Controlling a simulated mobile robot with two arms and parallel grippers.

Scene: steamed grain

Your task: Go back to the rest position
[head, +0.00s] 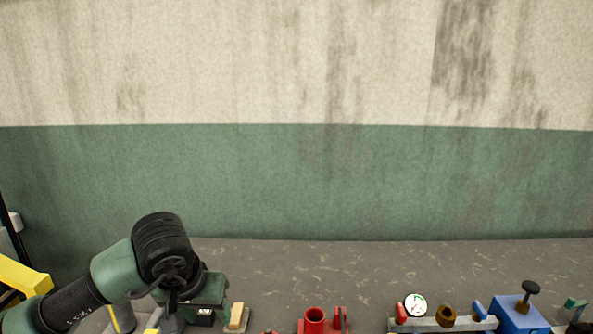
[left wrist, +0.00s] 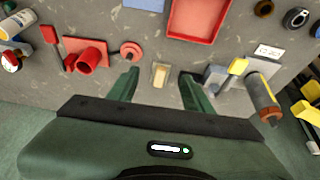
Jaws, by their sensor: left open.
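My left gripper (left wrist: 160,73) is open, with its two green fingers spread apart in the left wrist view. A small tan block (left wrist: 160,75) lies in line with the gap between the fingertips. Whether it is between them or below them I cannot tell. In the head view my left arm comes in from the lower left, and the tan block (head: 237,316) shows just right of the gripper's green body. My right gripper is not in view.
A red cylinder holder (head: 315,320), a round gauge (head: 415,305) and a blue vise-like block (head: 518,314) stand along the bottom of the head view. The left wrist view shows a red tray (left wrist: 200,20) and a grey cylinder (left wrist: 262,92). A green and cream wall (head: 300,180) stands behind.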

